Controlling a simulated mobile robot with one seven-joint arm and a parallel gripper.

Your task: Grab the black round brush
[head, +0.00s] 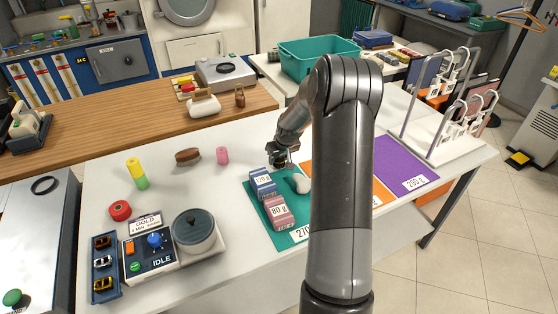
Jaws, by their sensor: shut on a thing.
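My gripper (284,154) is at the far edge of the green mat (256,207) on the white table, partly hidden by my arm. It is shut on a small dark thing (277,160), which looks like the black round brush. The thing is small in the head view, and its lower part is hard to make out. I cannot tell whether it touches the table or mat.
Two labelled blocks, blue (262,182) and pink (278,212), stand on the green mat. A brown oval brush (188,156) and a pink cylinder (222,155) are to the left. Orange and purple (404,165) mats and a white rack (462,135) are to the right.

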